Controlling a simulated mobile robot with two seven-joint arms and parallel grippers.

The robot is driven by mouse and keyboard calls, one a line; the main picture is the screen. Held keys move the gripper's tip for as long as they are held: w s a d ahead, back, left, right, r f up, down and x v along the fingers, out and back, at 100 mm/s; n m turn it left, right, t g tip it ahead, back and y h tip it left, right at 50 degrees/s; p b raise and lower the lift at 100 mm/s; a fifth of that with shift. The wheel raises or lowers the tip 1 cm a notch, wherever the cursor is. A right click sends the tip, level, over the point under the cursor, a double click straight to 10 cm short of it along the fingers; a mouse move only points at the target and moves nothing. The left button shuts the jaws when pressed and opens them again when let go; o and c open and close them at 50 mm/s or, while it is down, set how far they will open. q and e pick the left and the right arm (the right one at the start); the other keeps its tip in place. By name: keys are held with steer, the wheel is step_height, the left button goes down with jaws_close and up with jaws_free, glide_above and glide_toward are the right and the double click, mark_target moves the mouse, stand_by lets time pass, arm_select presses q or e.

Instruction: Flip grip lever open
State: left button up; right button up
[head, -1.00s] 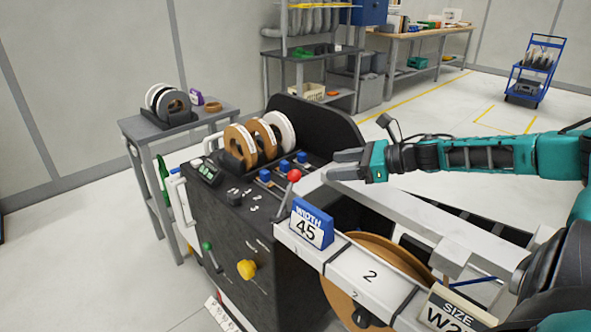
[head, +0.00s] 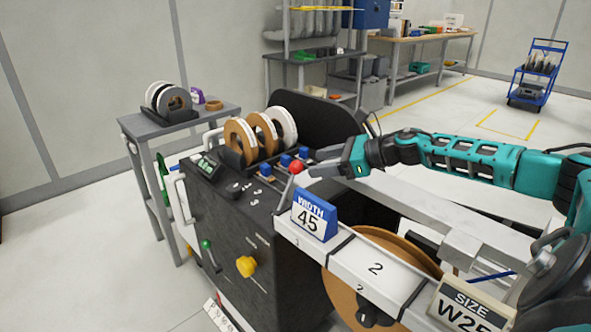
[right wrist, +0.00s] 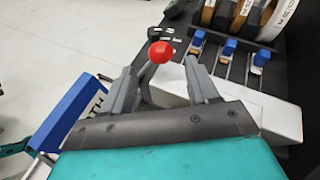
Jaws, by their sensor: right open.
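The grip lever with a red ball knob (head: 297,166) stands on top of the dark edge-banding machine (head: 232,218), behind the blue WIDTH 45 sign. My right gripper (head: 308,162) is open, with its fingers pointing left at the knob. In the right wrist view the red knob (right wrist: 160,52) shows beyond and between the two open fingertips (right wrist: 165,72); the lever's rod runs down toward the left finger. I cannot tell whether a finger touches the rod. My left gripper is not in view.
Blue-topped sliders (head: 286,160) and tape rolls (head: 262,138) sit just behind the lever. The WIDTH 45 sign (head: 313,217) and white rail (head: 375,268) lie in front. A green knob (head: 206,244) and yellow knob (head: 246,266) are on the machine's front. A side table (head: 180,125) stands left.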

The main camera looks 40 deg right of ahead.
mark_target(296, 166)
steer(key=shift+p+x, duration=0.65)
steer(key=shift+x, duration=3.2)
steer(key=shift+d, duration=0.1)
jaws_close()
